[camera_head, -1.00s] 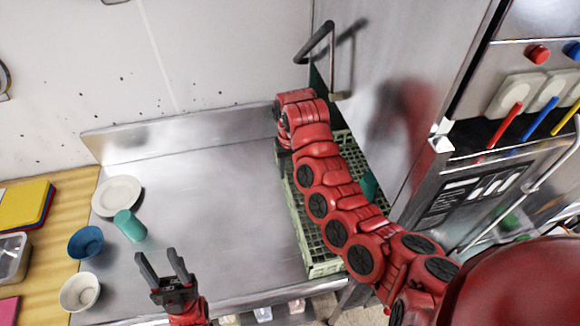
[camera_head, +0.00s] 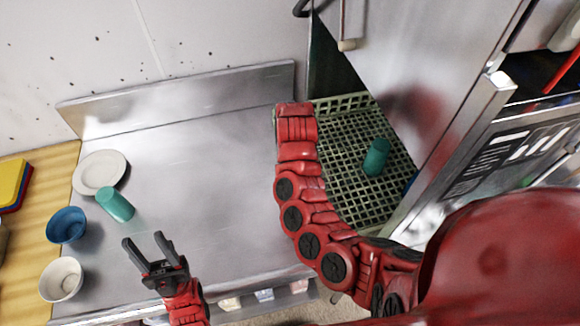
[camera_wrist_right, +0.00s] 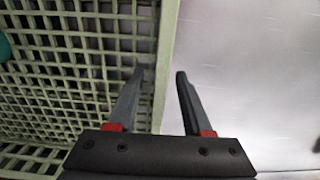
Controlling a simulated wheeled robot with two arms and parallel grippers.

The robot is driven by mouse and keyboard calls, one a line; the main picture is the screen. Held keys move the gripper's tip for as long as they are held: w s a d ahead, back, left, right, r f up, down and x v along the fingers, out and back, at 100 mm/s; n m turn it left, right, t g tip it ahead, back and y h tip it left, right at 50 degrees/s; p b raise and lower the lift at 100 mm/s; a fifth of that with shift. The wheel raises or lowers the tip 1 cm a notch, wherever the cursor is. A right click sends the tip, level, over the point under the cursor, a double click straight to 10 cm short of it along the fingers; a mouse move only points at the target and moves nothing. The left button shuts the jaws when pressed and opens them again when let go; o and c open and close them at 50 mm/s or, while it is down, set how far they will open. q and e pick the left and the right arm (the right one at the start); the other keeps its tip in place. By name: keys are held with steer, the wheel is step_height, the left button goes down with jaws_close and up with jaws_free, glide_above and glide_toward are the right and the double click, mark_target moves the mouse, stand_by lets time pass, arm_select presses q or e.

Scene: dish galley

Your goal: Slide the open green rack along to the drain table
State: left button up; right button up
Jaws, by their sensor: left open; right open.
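The green rack (camera_head: 340,190) is an open grid tray at the right end of the steel table, beside the tall steel machine. A teal cup (camera_head: 376,157) lies or stands in it. My right arm hides the rack's left side in the head view, and the right gripper is hidden there. In the right wrist view my right gripper (camera_wrist_right: 160,75) is open, one finger over the rack's grid (camera_wrist_right: 85,70) and the other over bare steel, with the rack's rim between them. My left gripper (camera_head: 144,250) is open and empty above the table's front left.
The steel drain table (camera_head: 210,160) is bare in the middle. At its left are a white plate (camera_head: 99,172), a teal cup (camera_head: 115,205), a blue bowl (camera_head: 67,225) and a white bowl (camera_head: 61,279). The steel machine (camera_head: 420,70) stands at right.

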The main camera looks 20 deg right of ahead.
steer(key=shift+f, duration=0.4)
steer(key=shift+r, duration=0.1)
steer(key=shift+c, duration=0.2)
jaws_close()
stand_by(1.0)
